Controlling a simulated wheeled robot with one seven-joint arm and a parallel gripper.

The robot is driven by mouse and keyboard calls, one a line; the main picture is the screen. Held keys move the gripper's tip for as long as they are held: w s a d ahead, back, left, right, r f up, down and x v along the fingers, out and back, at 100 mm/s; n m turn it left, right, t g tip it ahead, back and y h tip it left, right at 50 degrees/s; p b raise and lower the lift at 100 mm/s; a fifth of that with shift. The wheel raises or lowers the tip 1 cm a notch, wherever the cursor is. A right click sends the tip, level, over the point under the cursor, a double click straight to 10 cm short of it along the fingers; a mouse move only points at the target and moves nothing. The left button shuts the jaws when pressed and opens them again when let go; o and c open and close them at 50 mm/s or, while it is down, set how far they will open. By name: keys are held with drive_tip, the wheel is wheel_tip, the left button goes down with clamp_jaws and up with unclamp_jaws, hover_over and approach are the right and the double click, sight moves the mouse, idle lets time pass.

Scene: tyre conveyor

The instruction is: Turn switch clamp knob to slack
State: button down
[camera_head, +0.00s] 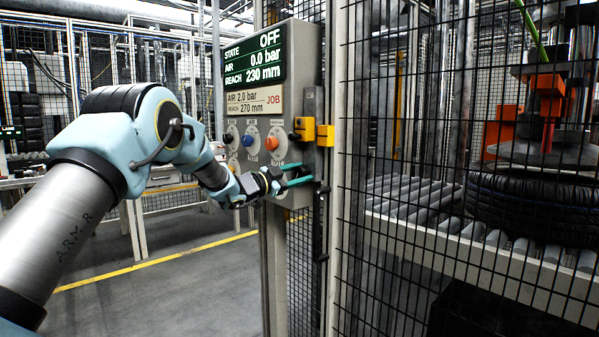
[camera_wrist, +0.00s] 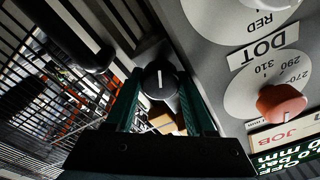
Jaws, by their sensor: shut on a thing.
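My gripper (camera_head: 307,175) reaches the lower right edge of the control panel (camera_head: 303,60). In the wrist view its two green fingers (camera_wrist: 160,90) are shut on a black knob (camera_wrist: 160,80), one on each side. The knob has a white pointer line that is nearly upright in that picture. Its label and position marks are not visible, so I cannot read its setting. In the head view the fingers and wrist hide the knob. The panel display (camera_head: 256,56) reads STATE OFF, AIR 0.0 bar, REACH 230 mm.
A job card (camera_head: 254,101) reads AIR 2.0 bar, REACH 270 mm. A blue knob (camera_head: 247,140) and an orange-red knob (camera_head: 271,143), also in the wrist view (camera_wrist: 282,103), sit above my gripper. Mesh fencing (camera_head: 440,270) stands right, before rollers and a tyre (camera_head: 535,205).

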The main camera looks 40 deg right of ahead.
drive_tip(key=shift+f+n, duration=0.1)
drive_tip(key=shift+n, duration=0.2)
drive_tip(key=c, duration=0.6)
unclamp_jaws()
drive_tip(key=o, duration=0.3)
drive_tip(key=shift+o, duration=0.2)
